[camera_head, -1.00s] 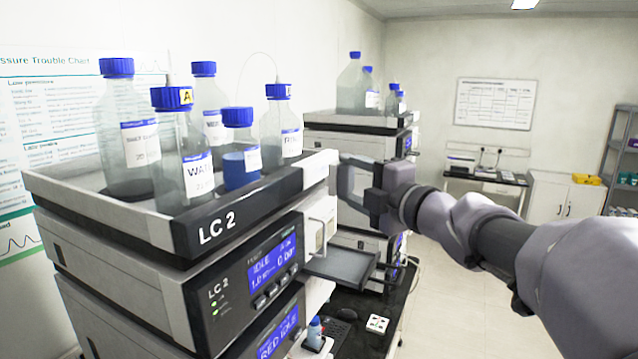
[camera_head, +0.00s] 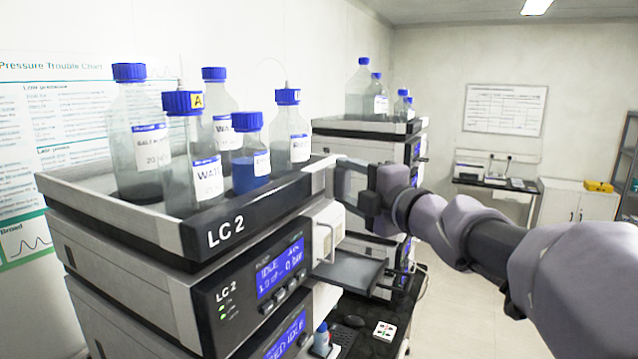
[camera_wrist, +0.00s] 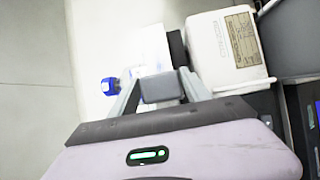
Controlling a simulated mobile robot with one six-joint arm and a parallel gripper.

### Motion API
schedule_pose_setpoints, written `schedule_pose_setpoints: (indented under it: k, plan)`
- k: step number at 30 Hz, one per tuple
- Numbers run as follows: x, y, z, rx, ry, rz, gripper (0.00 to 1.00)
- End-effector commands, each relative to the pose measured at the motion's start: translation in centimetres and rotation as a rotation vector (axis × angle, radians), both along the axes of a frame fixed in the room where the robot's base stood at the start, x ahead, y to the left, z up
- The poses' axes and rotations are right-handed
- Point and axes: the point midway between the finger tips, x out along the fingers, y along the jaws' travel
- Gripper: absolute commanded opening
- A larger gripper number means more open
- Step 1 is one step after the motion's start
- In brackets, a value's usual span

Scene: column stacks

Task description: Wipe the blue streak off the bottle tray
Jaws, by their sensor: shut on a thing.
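The bottle tray (camera_head: 110,212) tops the LC 2 stack at the left, with a pale rim and a dark front panel. Several blue-capped bottles stand in it, such as the amber-tagged bottle (camera_head: 192,150) and a small bottle with blue liquid (camera_head: 246,172). I cannot make out a blue streak on the tray. My gripper (camera_head: 350,185) is at the tray's right end, close to its front corner; I cannot tell whether it touches. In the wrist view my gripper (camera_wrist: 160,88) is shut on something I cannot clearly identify.
A second stack with bottles on its tray (camera_head: 372,128) stands behind my gripper. A dark shelf (camera_head: 348,272) juts out below it. A white box-shaped part with a label (camera_wrist: 222,45) lies close beside my gripper in the wrist view. The floor at right is open.

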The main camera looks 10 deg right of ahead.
Motion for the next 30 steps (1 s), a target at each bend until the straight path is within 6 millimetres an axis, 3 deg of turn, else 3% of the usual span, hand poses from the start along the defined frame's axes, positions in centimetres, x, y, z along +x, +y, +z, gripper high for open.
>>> schedule_pose_setpoints:
  k: [24,30]
  plan:
    - [0.9,1.3,0.0,0.000,0.000,0.000,0.12]
    - [2.3,0.1,0.2,0.000,0.001,-0.001,0.12]
